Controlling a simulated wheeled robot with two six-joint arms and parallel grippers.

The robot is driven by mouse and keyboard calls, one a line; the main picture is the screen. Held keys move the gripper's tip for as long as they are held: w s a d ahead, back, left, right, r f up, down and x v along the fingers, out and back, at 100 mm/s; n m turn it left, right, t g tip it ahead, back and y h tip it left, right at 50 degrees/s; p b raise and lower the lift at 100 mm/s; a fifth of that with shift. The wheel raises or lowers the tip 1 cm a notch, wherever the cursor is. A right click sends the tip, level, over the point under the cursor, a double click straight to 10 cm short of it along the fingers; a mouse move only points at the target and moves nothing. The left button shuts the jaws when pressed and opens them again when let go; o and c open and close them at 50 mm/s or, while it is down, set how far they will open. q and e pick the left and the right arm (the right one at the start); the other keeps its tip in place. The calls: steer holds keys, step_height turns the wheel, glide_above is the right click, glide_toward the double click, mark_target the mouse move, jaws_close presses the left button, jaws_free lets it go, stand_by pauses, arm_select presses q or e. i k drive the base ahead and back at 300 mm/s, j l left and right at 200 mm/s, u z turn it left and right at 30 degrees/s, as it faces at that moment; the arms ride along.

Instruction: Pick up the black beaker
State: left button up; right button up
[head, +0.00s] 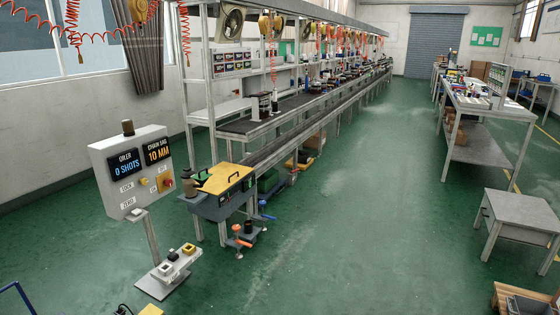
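I cannot pick out a black beaker for certain in the head view. A small dark cylindrical thing (248,227) stands low by the near end of the conveyor line, between an orange-based stand and a blue one; it is too small to name. Neither of my grippers is in view.
A control panel (131,170) on a post stands at the left, beside the conveyor line (290,118) with its yellow-topped end unit (224,178). A grey table (516,211) stands at the right, before a long cluttered workbench (485,107). The green floor (350,220) between is clear.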

mark_target(248, 227)
steer(key=i, duration=1.85)
